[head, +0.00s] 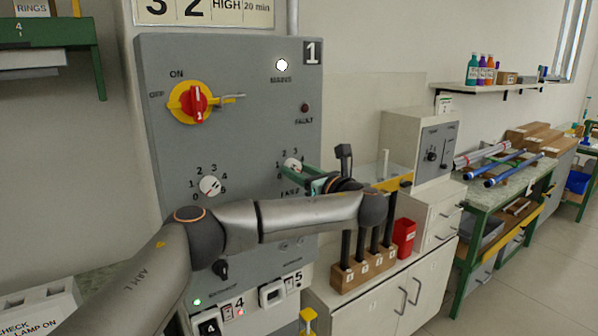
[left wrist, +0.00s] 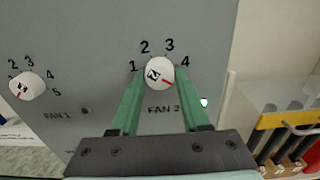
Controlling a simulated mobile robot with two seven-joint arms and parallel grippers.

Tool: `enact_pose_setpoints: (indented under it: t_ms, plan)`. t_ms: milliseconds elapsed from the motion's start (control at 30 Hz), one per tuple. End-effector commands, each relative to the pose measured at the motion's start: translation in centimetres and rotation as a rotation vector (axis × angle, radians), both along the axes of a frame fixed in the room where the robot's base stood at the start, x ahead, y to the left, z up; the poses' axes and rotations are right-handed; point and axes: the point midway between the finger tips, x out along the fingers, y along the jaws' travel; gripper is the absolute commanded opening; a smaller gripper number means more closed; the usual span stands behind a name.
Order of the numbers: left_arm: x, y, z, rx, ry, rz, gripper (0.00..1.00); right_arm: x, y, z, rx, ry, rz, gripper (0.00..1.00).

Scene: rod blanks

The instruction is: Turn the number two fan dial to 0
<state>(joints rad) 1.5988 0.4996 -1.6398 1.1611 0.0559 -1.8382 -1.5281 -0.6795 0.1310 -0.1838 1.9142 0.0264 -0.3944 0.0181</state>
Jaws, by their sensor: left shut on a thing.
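The number two fan dial is a round white knob (left wrist: 160,72) under printed numbers on the grey panel, with FAN 2 printed below it. It also shows in the head view (head: 292,165), partly covered by my gripper. My left gripper (left wrist: 160,70) has its green fingers on either side of this knob and is shut on it. The knob has a dark mark and a short red line, too small to read its setting surely. The 0 and 5 marks are hidden behind the fingers. My right gripper is not in view.
The FAN 1 dial (left wrist: 27,86) is left of FAN 2. A red and yellow main switch (head: 194,102) is above, beside a lit MAINS lamp (head: 281,65). A rack with dark rods (head: 362,270) stands on a cabinet at right, near my forearm.

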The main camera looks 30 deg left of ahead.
Motion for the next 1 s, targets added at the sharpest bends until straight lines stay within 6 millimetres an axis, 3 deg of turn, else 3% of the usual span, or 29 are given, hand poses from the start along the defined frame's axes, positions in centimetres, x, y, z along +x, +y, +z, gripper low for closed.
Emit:
enact_pose_setpoints:
  t_ms: [67, 300, 667, 1000]
  plan:
    - [0.00, -0.03, 0.01, 0.000, 0.000, 0.000, 0.28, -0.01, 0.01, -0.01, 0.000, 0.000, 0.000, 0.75]
    - [0.00, -0.04, 0.01, 0.000, 0.000, 0.000, 0.01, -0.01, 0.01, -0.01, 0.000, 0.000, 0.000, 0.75]
    - [0.01, -0.06, -0.06, -0.010, -0.023, -0.001, 0.00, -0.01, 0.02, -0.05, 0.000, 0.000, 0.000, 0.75]
    - [0.03, -0.08, -0.22, -0.089, -0.208, 0.000, 0.00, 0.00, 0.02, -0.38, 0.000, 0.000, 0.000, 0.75]
